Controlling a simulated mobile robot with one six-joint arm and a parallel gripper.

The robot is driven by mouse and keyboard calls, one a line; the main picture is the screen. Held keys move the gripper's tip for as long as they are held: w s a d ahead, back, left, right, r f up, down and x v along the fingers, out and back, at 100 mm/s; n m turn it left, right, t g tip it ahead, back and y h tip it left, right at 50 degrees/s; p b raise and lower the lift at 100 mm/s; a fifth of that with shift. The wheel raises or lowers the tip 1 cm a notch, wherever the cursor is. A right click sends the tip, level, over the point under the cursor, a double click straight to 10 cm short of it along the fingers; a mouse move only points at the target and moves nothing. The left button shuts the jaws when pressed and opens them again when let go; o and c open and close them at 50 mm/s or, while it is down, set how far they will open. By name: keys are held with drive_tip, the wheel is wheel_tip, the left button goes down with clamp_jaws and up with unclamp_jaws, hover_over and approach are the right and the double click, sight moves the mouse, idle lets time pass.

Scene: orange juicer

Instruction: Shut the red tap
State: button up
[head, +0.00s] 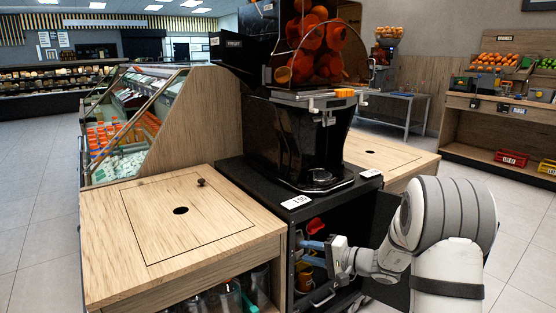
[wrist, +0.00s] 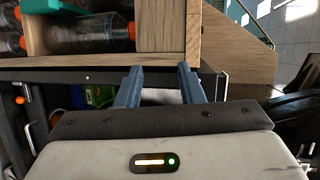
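The red tap (head: 315,226) shows in the head view inside the open black cabinet under the juicer, near its left side. My gripper (head: 304,252) reaches into the cabinet just below the tap, with its blue fingers pointing left. The fingers are apart, and I see nothing held between them. In the wrist view my gripper (wrist: 160,76) also shows two separated blue fingers, in front of a dark cabinet edge. The red tap cannot be made out in the wrist view. Whether a finger touches the tap is unclear.
The black juicer (head: 305,130) with oranges stands on the cabinet. The cabinet door (head: 386,232) hangs open at the right, close to my arm. A wooden counter (head: 150,215) holding bottles below adjoins on the left. An orange-handled item (head: 304,281) sits low inside the cabinet.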

drive_tip(key=s+a+r+n+g+h+p, duration=0.25)
drive_tip(key=s+r+p, duration=0.35)
drive_tip(key=s+r, duration=0.3)
drive_tip(key=s+a+r+n+g+h+p, duration=0.15)
drive_tip(key=s+r+g+p, duration=0.25)
drive_tip(key=s+r+p, duration=0.5)
drive_tip(key=s+d+r+n+h+p, duration=0.1)
drive_tip(key=s+d+r+h+p, duration=0.3)
drive_tip(key=s+d+r+p, duration=0.1)
drive_tip(key=s+d+r+n+h+p, duration=0.1)
drive_tip(key=s+d+r+h+p, duration=0.4)
drive_tip(key=s+r+p, duration=0.3)
wheel_tip(320, 180, up, 4)
drive_tip(key=shift+s+r+n+t, duration=0.3)
drive_tip(key=shift+s+t, duration=0.15)
drive_tip(key=shift+s, duration=0.5)
